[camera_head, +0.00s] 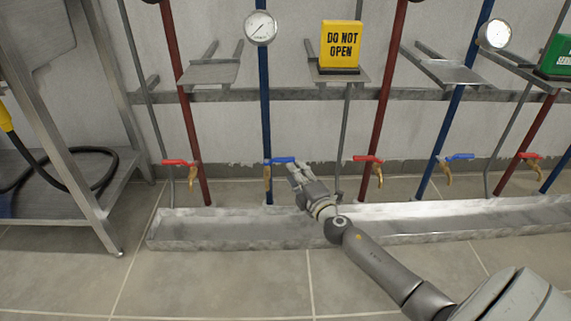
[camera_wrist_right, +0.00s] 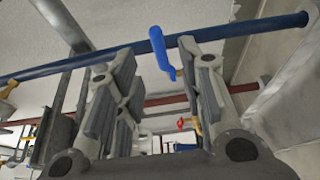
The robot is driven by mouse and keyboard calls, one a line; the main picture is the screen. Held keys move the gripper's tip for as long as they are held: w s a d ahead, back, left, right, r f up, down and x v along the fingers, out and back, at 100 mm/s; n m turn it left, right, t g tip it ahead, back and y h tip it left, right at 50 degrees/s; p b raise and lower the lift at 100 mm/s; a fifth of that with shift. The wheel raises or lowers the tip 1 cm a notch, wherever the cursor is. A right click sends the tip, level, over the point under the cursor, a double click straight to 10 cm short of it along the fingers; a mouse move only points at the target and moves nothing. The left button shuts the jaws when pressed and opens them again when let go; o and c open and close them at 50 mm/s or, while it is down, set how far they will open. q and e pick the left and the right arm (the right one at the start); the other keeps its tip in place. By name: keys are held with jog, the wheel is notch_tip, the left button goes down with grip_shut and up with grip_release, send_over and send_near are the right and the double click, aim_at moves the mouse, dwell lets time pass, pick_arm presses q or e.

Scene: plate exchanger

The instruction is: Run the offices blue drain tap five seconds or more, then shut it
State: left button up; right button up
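A blue drain tap handle (camera_head: 280,160) sits low on a blue pipe (camera_head: 265,110), crosswise to it and pointing right. Its brass spout (camera_head: 267,178) hangs below, with no water visible at it. My right gripper (camera_head: 296,172) is just right of and below this handle. In the right wrist view my right gripper (camera_wrist_right: 160,85) has its fingers spread apart, and the blue handle (camera_wrist_right: 161,48) shows between and beyond them, nearer the right finger. Contact cannot be told. Another blue tap handle (camera_head: 460,156) is further right. No offices label is readable. My left gripper is not in view.
Red tap handles (camera_head: 175,162) (camera_head: 366,158) stand on either side. A yellow DO NOT OPEN sign (camera_head: 341,45) stands on a small shelf above. A round gauge (camera_head: 260,27) is on the blue pipe. A metal trough (camera_head: 215,240) runs below; a metal bench (camera_head: 70,165) stands left.

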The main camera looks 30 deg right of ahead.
aim_at(288, 162)
jog(key=shift+w+d+b, duration=0.2)
jog(key=shift+w+b, duration=0.1)
jog(key=shift+w, duration=0.8)
jog(key=shift+w+d+b, duration=0.15)
jog(key=shift+w+b, duration=0.1)
jog(key=shift+w, duration=0.8)
jog(key=shift+w+d+b, duration=0.2)
jog(key=shift+w+b, duration=0.1)
jog(key=shift+w, duration=0.8)
jog(key=shift+c, duration=0.3)
grip_shut()
